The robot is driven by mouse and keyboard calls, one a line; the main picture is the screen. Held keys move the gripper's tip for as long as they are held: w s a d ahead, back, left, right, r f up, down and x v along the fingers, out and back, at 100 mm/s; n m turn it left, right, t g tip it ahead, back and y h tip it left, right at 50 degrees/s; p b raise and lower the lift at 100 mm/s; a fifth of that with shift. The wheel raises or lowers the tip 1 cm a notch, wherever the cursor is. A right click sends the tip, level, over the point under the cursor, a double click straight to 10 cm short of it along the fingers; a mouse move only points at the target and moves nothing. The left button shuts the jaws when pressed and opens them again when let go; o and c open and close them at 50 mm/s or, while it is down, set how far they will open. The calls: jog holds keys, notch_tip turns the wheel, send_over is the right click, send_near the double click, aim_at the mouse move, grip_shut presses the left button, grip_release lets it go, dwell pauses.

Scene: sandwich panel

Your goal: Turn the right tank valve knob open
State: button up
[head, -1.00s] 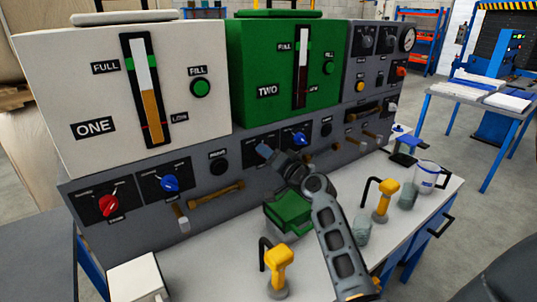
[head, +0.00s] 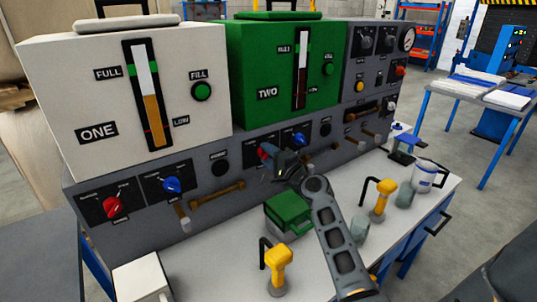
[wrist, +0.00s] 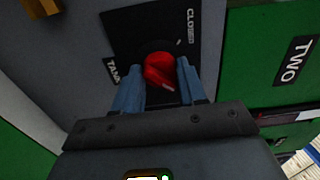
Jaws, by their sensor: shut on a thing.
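The right tank valve knob is red and sits on a black plate (wrist: 189,30) on the grey panel, below the green tank TWO (head: 250,60). In the wrist view the red knob (wrist: 160,70) lies between the two blue fingers of my gripper (wrist: 158,82), which is shut on it. The label CLOSED and part of the word TANK can be read on the plate. In the head view my gripper (head: 269,156) reaches the panel, and its fingers and wrist hide most of the knob and plate.
Blue knobs (head: 172,185) and another red knob (head: 112,207) are on the same panel. A wooden-looking handle (head: 217,197) sticks out at left. On the bench below stand a green box (head: 288,211), yellow-topped dispensers (head: 279,265) and a white jug (head: 424,177).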

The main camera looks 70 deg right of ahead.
dwell(0.3)
jog(key=o, duration=1)
jog(key=shift+o, duration=0.2)
jog(key=b+v, duration=0.1)
jog(key=v, duration=0.7)
